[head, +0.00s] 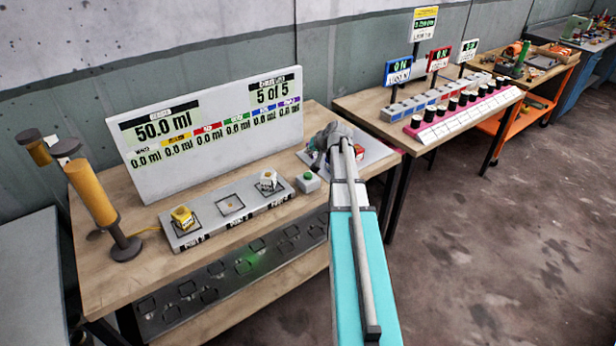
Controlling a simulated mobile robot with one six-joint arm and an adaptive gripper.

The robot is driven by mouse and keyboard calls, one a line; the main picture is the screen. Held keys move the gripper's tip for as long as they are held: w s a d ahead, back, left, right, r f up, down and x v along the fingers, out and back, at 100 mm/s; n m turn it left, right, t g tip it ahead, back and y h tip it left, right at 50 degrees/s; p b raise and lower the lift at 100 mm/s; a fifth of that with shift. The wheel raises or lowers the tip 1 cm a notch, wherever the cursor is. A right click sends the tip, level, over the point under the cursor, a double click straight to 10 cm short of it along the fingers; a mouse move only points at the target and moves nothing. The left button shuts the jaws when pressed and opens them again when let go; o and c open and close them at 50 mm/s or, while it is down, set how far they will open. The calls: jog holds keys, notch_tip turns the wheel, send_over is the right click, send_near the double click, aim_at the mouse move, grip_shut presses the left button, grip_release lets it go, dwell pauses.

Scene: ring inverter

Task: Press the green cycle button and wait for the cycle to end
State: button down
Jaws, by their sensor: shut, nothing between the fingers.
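The green cycle button (307,176) sits on a small pale box at the right end of the grey port station, on the wooden bench. My gripper (316,162) is shut and empty, just above and behind the button in the picture. I cannot tell whether it touches the button; the green top shows uncovered. The port station (243,224) has a yellow item (182,216) on its left port and a whitish item (267,181) on its right port. Its middle port is empty. The display board (200,135) behind reads 50.0 ml and 5 of 5, with several 0.0 ml values below.
A yellow column (92,194) on a dark base stands at the bench's left. A dark panel (180,310) with square outlines and a green glow runs along the front. A pale plate (375,153) lies behind my arm. Another bench with dark cups (452,104) stands right.

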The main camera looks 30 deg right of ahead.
aim_at(308, 175)
jog(key=shift+f+b, duration=3.7)
jog(key=shift+f, duration=0.2)
jog(key=shift+f, duration=0.1)
jog(key=shift+f+b, duration=0.3)
jog(key=shift+b, duration=0.1)
jog(key=shift+f+b, duration=0.5)
jog(key=shift+b, duration=0.05)
jog(key=shift+r, duration=0.2)
jog(key=shift+r+p, duration=0.75)
jog(key=shift+p, duration=0.25)
jog(key=shift+r+p, duration=2.5)
